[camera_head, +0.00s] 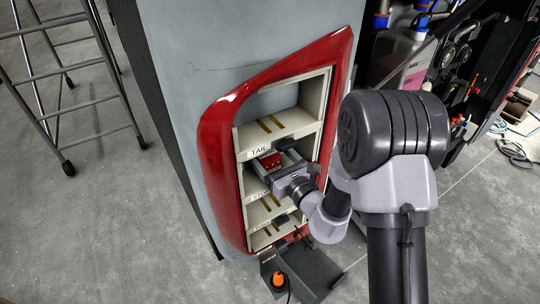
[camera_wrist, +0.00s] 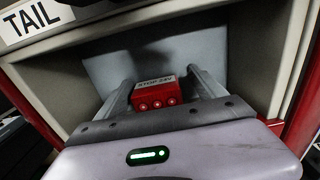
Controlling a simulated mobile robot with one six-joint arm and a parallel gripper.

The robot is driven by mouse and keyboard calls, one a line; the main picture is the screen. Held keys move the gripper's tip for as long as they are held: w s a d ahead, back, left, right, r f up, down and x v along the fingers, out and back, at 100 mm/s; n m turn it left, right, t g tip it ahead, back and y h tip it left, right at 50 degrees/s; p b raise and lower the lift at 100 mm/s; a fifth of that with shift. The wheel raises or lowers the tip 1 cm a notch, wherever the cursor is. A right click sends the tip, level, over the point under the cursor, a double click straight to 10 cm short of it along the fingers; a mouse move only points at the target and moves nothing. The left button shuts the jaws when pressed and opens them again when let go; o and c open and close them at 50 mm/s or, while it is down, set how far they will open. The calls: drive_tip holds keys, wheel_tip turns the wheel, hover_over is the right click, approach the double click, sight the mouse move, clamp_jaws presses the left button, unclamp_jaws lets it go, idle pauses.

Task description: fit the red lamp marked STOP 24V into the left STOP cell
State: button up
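The fingers look open. The lamp also shows in the head view (camera_head: 271,161), beside the fingers of my gripper (camera_head: 279,160). The label under this cell (camera_head: 261,195) seems to read STOP but is small. The lamp's rear and underside are hidden.
The red-framed lamp housing (camera_head: 218,150) has stacked pale cells; the TAIL cell (camera_head: 268,125) above is empty with brass strips. Lower cells (camera_head: 267,205) show similar strips. A dark box (camera_head: 312,268) with an orange item (camera_head: 279,280) stands below. A ladder (camera_head: 75,80) stands left.

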drive_tip(key=shift+s+a, duration=0.1)
drive_tip(key=shift+a, duration=0.05)
drive_tip(key=shift+r, duration=0.3)
drive_tip(key=p+v, duration=0.4)
drive_tip(key=v, duration=0.8)
drive_tip(key=s+a+r+n+g+y, duration=0.7)
drive_tip(key=a+r+n, duration=0.1)
drive_tip(key=r, duration=0.2)
drive_tip(key=s+a+n+g+h, duration=0.2)
drive_tip(key=s+n+g+h, duration=0.3)
drive_tip(key=s+n+g, duration=0.65)
drive_tip(key=s+d+r+n+t+h, duration=0.1)
drive_tip(key=d+t+h, duration=0.3)
drive_tip(key=d, duration=0.4)
drive_tip(key=s+d+r+n+t+h, duration=0.1)
drive_tip(key=d+n+t+h, duration=0.3)
drive_tip(key=d, duration=0.4)
drive_tip(key=shift+s+r+t+h+b, duration=0.2)
drive_tip(key=shift+r+t+h+b, duration=0.1)
drive_tip(key=shift+r+t+h, duration=0.5)
